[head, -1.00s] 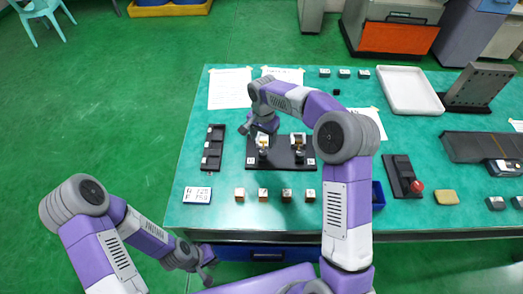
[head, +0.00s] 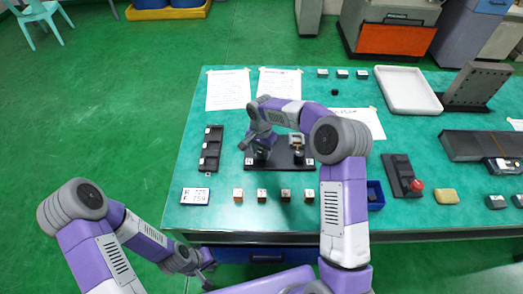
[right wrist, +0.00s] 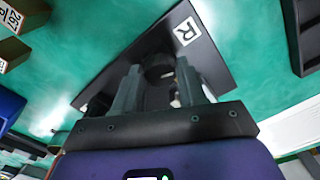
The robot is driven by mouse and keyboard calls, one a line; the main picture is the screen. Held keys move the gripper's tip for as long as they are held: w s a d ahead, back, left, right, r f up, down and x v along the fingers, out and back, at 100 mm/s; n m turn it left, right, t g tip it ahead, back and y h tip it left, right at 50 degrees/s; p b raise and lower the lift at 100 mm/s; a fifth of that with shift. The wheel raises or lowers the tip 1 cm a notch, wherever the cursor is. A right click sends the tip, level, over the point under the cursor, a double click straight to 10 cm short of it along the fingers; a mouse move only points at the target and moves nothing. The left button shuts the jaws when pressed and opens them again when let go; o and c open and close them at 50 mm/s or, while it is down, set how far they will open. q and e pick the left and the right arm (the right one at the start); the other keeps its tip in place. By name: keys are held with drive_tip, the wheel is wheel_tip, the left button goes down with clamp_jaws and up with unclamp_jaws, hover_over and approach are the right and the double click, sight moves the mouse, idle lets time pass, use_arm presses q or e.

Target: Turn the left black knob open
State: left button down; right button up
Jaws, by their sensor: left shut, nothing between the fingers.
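A black base plate (head: 280,163) on the green table bears two valve fittings side by side. The right fitting (head: 297,145) shows a pale and brass body. The left fitting is mostly covered by my right gripper (head: 252,148), which reaches down over it. In the right wrist view my right gripper (right wrist: 158,85) has its fingers apart, one on each side of a dark round knob (right wrist: 158,70). I cannot tell whether they touch it. A white label reading R (right wrist: 187,30) lies on the plate beyond. My left gripper (head: 206,265) is shut and empty, low in front of the table.
A black slotted tray (head: 211,148) lies left of the plate. Several small cubes (head: 262,195) stand in a row in front. A blue bin (head: 375,188) and a black box with a red button (head: 416,184) are to the right. Papers (head: 228,90) lie behind.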

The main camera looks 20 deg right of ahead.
drive_tip(key=c, duration=0.6)
drive_tip(key=shift+n, duration=0.4)
drive_tip(key=n+p, duration=0.1)
drive_tip(key=n, duration=0.2)
drive_tip(key=shift+n, duration=0.4)
drive_tip(key=n+p, duration=0.1)
drive_tip(key=n, duration=0.4)
drive_tip(key=shift+r+p, duration=0.1)
drive_tip(key=shift+p, duration=0.25)
drive_tip(key=n+p, duration=0.1)
drive_tip(key=n, duration=0.5)
drive_tip(key=shift+n, duration=0.4)
drive_tip(key=n+p, duration=0.1)
drive_tip(key=n, duration=0.4)
drive_tip(key=shift+n, duration=0.4)
